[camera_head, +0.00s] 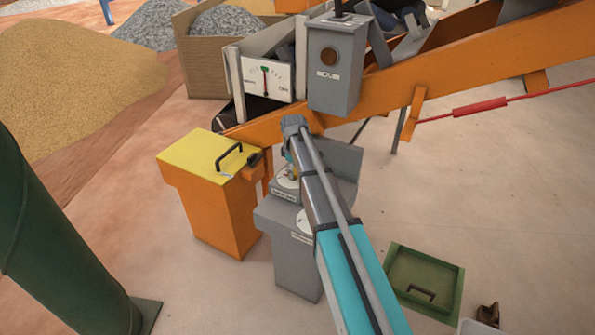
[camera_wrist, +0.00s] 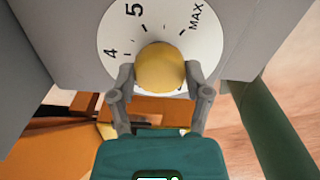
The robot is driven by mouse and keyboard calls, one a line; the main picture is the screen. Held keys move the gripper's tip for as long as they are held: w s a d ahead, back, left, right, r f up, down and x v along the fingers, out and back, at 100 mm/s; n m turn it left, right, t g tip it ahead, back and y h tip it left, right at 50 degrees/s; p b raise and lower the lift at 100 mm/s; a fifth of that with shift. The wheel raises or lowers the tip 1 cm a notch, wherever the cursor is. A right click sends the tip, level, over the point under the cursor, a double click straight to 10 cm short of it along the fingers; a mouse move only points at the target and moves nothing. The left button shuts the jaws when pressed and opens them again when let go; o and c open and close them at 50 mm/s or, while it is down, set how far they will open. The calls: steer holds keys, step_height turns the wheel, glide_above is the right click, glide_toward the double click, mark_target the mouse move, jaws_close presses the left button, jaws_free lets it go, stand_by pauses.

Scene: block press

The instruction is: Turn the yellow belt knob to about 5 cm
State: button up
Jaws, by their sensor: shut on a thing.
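The yellow belt knob (camera_wrist: 161,68) is a round cap in the middle of a white dial (camera_wrist: 118,28) in the wrist view. The dial shows 4 and 5 at the left and MAX at the right, with small tick marks. My gripper (camera_wrist: 161,88) has one finger on each side of the knob and is shut on it. I see no pointer on the knob, so its setting cannot be read. In the head view my arm reaches down to a grey control box (camera_head: 296,262) and hides most of the knob area.
An orange bin with a yellow lid (camera_head: 205,155) stands close left of the control box. A grey box (camera_head: 335,70) and the orange conveyor frame (camera_head: 440,75) are behind. A green tray (camera_head: 440,300) lies at right. A green post (camera_head: 45,230) stands at left.

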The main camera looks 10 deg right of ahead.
steer(key=shift+s+a, duration=0.15)
steer(key=shift+s, duration=0.2)
stand_by(0.4)
steer(key=o, duration=1.1)
steer(key=shift+o, duration=0.4)
steer(key=shift+w, duration=0.1)
